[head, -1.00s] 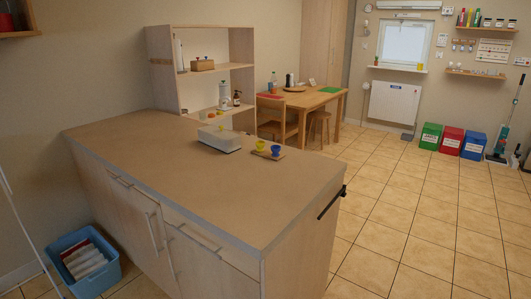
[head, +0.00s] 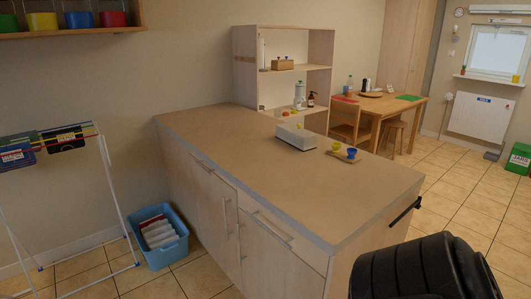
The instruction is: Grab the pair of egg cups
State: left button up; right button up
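Two small egg cups, one yellow (head: 336,147) and one blue (head: 351,153), stand side by side on a small wooden board (head: 343,156) on the counter. The board lies beside a pale grey box-like object (head: 296,137). A dark ribbed part, probably of my own body, fills the lower right corner. Neither gripper shows.
The long brown counter (head: 250,190) is mostly bare, with a dark bar at its right end. A blue basket (head: 158,238) and a drying rack (head: 104,185) stand on the floor at left. A shelf unit (head: 243,68) and a wooden table (head: 388,105) stand behind. Tiled floor is free at right.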

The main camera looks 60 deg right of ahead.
aim_at(350, 157)
jog(key=u, duration=0.2)
jog(key=i, duration=1.4)
jog(key=z, duration=1.55)
